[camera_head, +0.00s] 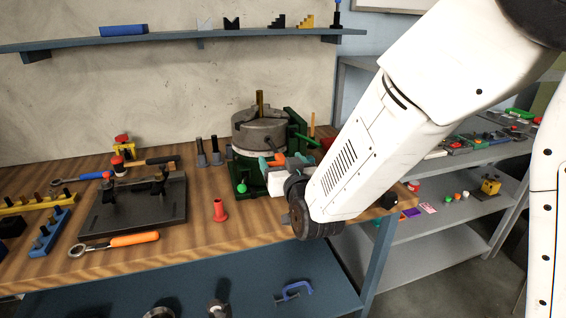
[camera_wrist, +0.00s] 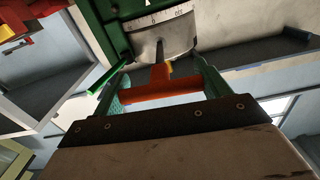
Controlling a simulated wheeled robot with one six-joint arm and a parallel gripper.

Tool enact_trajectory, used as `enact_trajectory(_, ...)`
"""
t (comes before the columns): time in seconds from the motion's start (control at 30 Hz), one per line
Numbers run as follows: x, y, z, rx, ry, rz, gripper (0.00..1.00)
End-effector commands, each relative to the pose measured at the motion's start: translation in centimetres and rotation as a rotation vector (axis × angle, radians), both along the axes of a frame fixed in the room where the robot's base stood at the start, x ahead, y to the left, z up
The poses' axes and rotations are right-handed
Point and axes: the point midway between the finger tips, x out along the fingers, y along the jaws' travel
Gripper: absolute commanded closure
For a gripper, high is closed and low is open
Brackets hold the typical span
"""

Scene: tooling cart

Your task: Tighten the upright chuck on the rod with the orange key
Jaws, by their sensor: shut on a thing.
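The upright chuck (camera_head: 259,134) is a grey cylinder on a green base on the workbench. A brass-coloured rod (camera_head: 260,103) stands upright from its top. My gripper (camera_head: 272,163) is at the chuck's front right side, shut on the orange key (camera_head: 279,159). In the wrist view, the green fingers of my gripper (camera_wrist: 162,90) hold the key's orange crossbar (camera_wrist: 160,90) from both ends. The key's dark shaft points away from me toward the grey, scale-marked body (camera_wrist: 165,35). I cannot tell whether its tip is seated in a socket. The rod's lower end is hidden.
A dark fixture plate (camera_head: 135,212) and an orange-handled wrench (camera_head: 115,243) lie further left. A shelf (camera_head: 170,38) hangs above.

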Motion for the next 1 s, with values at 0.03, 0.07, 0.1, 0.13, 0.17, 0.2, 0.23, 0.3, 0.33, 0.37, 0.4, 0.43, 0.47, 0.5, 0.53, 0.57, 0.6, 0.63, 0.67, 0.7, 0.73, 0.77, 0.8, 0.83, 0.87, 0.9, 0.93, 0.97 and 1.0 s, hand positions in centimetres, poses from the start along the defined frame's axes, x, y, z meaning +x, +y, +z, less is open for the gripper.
enact_trajectory(0.03,0.01,0.01,0.04,-0.02,-0.007,0.0,0.65)
enact_trajectory(0.07,0.01,0.01,0.04,-0.03,-0.01,0.0,0.65)
enact_trajectory(0.1,0.01,0.01,0.04,-0.039,-0.012,0.0,0.65)
enact_trajectory(0.13,0.01,0.01,0.04,-0.043,-0.014,0.0,0.65)
enact_trajectory(0.17,0.01,0.01,0.04,-0.047,-0.015,0.0,0.65)
enact_trajectory(0.2,0.01,0.01,0.04,-0.048,-0.015,0.0,0.65)
enact_trajectory(0.23,0.01,0.01,0.04,-0.048,-0.015,0.0,0.65)
enact_trajectory(0.3,0.01,0.01,0.04,-0.048,-0.015,0.0,0.65)
enact_trajectory(0.33,0.01,0.01,0.04,-0.047,-0.015,0.0,0.65)
enact_trajectory(0.37,0.01,0.01,0.04,-0.047,-0.015,0.0,0.65)
enact_trajectory(0.4,0.01,0.01,0.04,-0.047,-0.015,0.0,0.65)
enact_trajectory(0.43,0.02,0.01,0.04,-0.047,-0.015,0.0,0.65)
enact_trajectory(0.47,0.04,0.02,0.04,-0.046,-0.014,0.0,0.65)
enact_trajectory(0.5,0.08,0.02,0.04,-0.046,-0.014,0.0,0.65)
enact_trajectory(0.53,0.12,0.03,0.03,-0.046,-0.014,0.0,0.65)
enact_trajectory(0.57,0.16,0.05,0.03,-0.046,-0.014,0.0,0.65)
enact_trajectory(0.6,0.25,0.07,0.03,-0.046,-0.014,0.0,0.65)
enact_trajectory(0.63,0.33,0.08,0.03,-0.046,-0.013,0.0,0.65)
enact_trajectory(0.67,0.41,0.11,0.03,-0.046,-0.013,0.0,0.65)
enact_trajectory(0.7,0.51,0.14,0.03,-0.045,-0.013,0.0,0.65)
enact_trajectory(0.73,0.6,0.16,0.03,-0.045,-0.013,0.0,0.65)
enact_trajectory(0.77,0.68,0.19,0.03,-0.045,-0.013,0.0,0.65)
enact_trajectory(0.8,0.8,0.21,0.03,-0.045,-0.013,0.0,0.65)
enact_trajectory(0.83,0.87,0.24,0.04,-0.045,-0.014,0.0,0.65)
enact_trajectory(0.87,0.92,0.25,0.04,-0.045,-0.014,0.0,0.65)
enact_trajectory(0.9,0.96,0.27,0.05,-0.045,-0.014,0.0,0.65)
enact_trajectory(0.93,0.98,0.27,0.05,-0.045,-0.014,0.0,0.65)
enact_trajectory(0.97,0.98,0.27,0.05,-0.045,-0.014,0.0,0.65)
enact_trajectory(1.0,0.98,0.27,0.05,-0.045,-0.014,0.0,0.65)
